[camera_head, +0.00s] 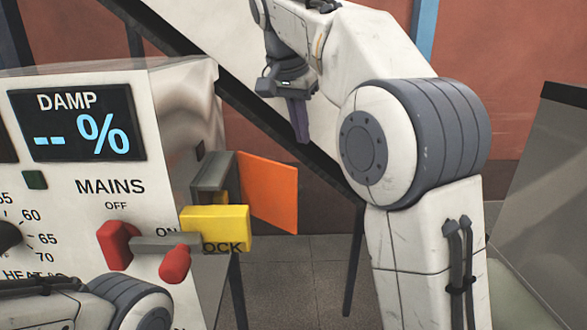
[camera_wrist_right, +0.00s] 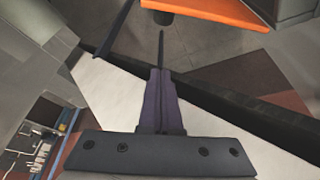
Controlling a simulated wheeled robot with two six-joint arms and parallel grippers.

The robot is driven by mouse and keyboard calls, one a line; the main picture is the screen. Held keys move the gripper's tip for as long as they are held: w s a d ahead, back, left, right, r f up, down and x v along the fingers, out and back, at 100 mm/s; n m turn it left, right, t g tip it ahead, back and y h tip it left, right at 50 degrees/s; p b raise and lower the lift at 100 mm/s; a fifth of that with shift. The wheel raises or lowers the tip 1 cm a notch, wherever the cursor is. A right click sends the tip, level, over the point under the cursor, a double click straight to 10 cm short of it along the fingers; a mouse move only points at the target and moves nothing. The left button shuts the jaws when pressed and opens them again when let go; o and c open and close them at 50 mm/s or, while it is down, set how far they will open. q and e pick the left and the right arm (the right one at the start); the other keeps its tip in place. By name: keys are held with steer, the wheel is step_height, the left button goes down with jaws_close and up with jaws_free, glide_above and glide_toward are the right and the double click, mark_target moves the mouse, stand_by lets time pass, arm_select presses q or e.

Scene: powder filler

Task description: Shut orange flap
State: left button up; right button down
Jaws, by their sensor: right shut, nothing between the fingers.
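The orange flap (camera_head: 268,192) stands out to the right from a grey housing (camera_head: 213,177) on the right side of the machine's panel. It is swung open, with its flat face showing in the head view. The flap also shows at the top of the right wrist view (camera_wrist_right: 215,12). My right gripper (camera_head: 300,130) is shut and empty, above the flap and a little to its right, apart from it, fingers pointing down. In the right wrist view its closed fingers (camera_wrist_right: 160,85) point toward the picture's top. My left gripper is not visible; part of my left arm shows at the lower left.
A yellow block (camera_head: 215,227) marked with lettering sits just below the grey housing. A red MAINS handle (camera_head: 118,244) and a second red knob (camera_head: 175,264) are on the panel. A dark sloping rail runs behind my right arm. A grey panel (camera_head: 550,190) stands at the right.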

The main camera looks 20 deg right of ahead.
mark_target(274, 188)
step_height(274, 188, down, 10)
steer(key=shift+s+a+r+p, duration=0.15)
steer(key=shift+s+a+p, duration=0.05)
steer(key=shift+a+p, duration=0.1)
stand_by(0.3)
steer(key=shift+s+d, duration=0.1)
steer(key=shift+d, duration=0.05)
